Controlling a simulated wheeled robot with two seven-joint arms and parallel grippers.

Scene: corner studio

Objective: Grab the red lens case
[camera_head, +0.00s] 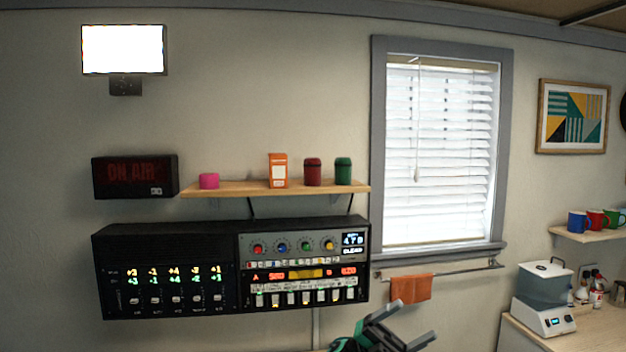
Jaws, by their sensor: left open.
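The red lens case (312,173) is a dark red cylinder with a lid, standing upright on the wooden wall shelf (225,189). A similar green case (343,171) stands just to its right, with a small gap. An orange and white box (278,171) stands to its left. My left gripper (413,322) shows at the bottom edge, below and to the right of the shelf. Its two fingers are apart with nothing between them. My right gripper is not in view.
A pink item (209,181) sits at the shelf's left end. A black audio rack (170,270) is mounted below the shelf. A window (442,150) and an orange towel (411,288) on a rail are to the right. The wall above the shelf is clear.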

